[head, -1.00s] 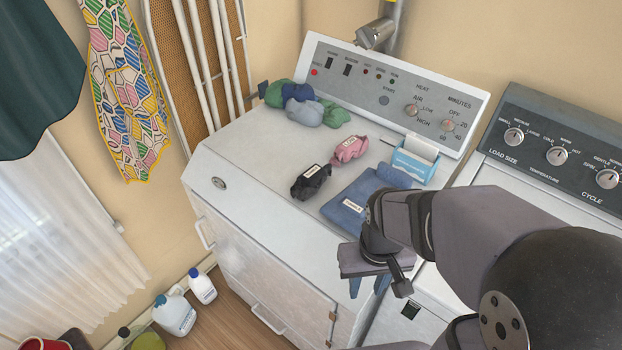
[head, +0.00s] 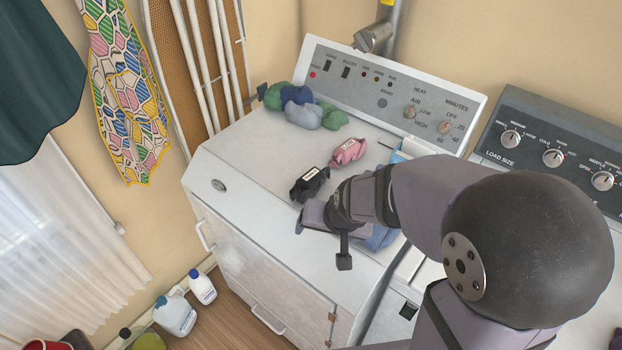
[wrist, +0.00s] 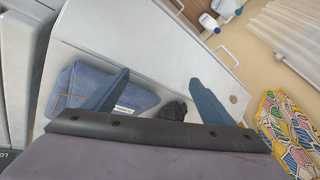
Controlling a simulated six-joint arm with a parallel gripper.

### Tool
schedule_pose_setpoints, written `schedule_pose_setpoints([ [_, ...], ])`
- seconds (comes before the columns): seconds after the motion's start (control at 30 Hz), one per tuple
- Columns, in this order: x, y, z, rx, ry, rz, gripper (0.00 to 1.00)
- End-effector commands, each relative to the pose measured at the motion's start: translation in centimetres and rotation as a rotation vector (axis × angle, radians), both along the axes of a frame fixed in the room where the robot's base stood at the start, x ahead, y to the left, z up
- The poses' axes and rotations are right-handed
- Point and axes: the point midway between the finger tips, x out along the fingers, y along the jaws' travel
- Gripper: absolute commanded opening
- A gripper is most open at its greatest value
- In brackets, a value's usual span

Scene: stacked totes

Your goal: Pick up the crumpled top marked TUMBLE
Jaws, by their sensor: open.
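A crumpled black top (head: 310,184) with a white label lies on the white dryer top; its label is too small to read. It also shows in the wrist view (wrist: 174,110), partly cut off by my gripper body. A crumpled pink top (head: 347,152) with a label, also unreadable, lies just behind it. My gripper (wrist: 159,76) is open and empty, with blue fingers either side of the black top in the wrist view. In the head view it is above the dryer, in front of the black top, fingers mostly hidden.
A folded blue denim piece (wrist: 85,80) with a label lies beside the black top. Balled green, blue and grey cloths (head: 303,110) sit at the back left. The dryer's front left top (head: 245,175) is clear.

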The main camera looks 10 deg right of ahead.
Motion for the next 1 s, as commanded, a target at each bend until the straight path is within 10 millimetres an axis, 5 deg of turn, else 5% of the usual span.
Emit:
schedule_pose_setpoints([
  [0.07, 3.1, 1.8, 1.4, 0.056, -0.092, -0.072, 0.78],
  [0.2, 11.9, 2.2, 5.8, 0.049, -0.4, -0.052, 0.78],
  [0.47, 22.0, 1.4, 18.1, -0.025, -0.904, -0.095, 0.78],
  [0.77, 25.3, 5.2, 14.2, -0.081, -1.026, -0.324, 0.78],
  [0.87, 24.8, 5.9, 11.3, -0.167, -1.051, -0.431, 0.78],
  [1.0, 21.8, 6.5, 6.5, -0.359, -1.051, -0.58, 0.78],
])
